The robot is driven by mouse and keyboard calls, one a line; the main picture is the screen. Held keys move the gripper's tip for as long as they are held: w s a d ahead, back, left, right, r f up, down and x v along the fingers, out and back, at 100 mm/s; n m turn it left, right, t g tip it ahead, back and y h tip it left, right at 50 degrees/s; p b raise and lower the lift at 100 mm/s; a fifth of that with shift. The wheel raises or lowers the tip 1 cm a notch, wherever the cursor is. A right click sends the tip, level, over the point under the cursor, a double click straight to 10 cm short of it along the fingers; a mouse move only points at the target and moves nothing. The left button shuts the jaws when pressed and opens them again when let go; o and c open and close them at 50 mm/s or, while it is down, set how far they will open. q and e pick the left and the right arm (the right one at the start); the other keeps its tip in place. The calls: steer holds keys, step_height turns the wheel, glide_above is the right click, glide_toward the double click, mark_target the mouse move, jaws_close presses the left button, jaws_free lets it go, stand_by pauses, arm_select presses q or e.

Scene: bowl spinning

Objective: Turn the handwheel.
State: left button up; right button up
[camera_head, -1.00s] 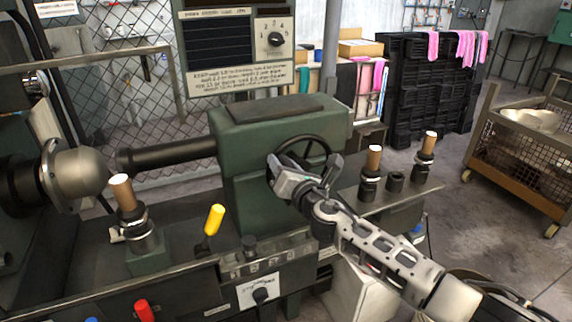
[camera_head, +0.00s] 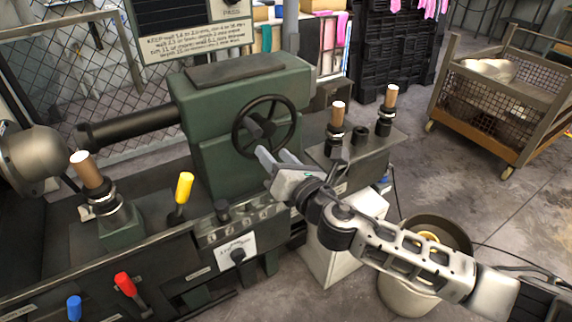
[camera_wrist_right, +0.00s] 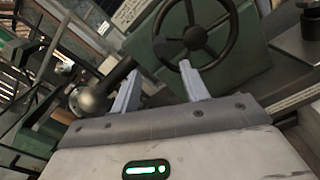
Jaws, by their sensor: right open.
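The dark handwheel (camera_head: 289,122) is mounted on the right end of the green machine head (camera_head: 215,125). It also shows in the right wrist view (camera_wrist_right: 233,42), above and beyond my fingers, with its spokes and hub clear. My right gripper (camera_head: 277,158) is open and empty, just below and in front of the wheel's lower rim. Its two fingers show apart in the wrist view (camera_wrist_right: 158,85), and the wheel is not between them. I cannot tell whether a fingertip touches the rim. My left gripper is not in view.
Wooden-topped tool posts (camera_head: 337,120) stand on the bench right of the wheel. A yellow-handled lever (camera_head: 183,188) and a red lever (camera_head: 124,284) are at the front. A bucket (camera_head: 405,295) stands below my right arm. A mesh cart (camera_head: 500,95) is at the right, with open floor before it.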

steer(key=v, duration=0.3)
steer(key=shift+s+d, duration=0.1)
steer(key=shift+s, duration=0.15)
steer(key=s+d+f+m+g+h, duration=0.2)
steer(key=s+d+f+m, duration=0.3)
steer(key=s+f+m, duration=0.6)
steer(key=s+d+f+m+g+h, duration=0.3)
steer(key=s+f+m, duration=0.8)
steer(key=m, duration=1)
steer(key=shift+d+m+g, duration=0.4)
steer(key=shift+d+g, duration=0.1)
steer(key=shift+d, duration=0.75)
steer(key=shift+w, duration=0.1)
steer(key=shift+c, duration=1)
steer(key=shift+a, duration=0.1)
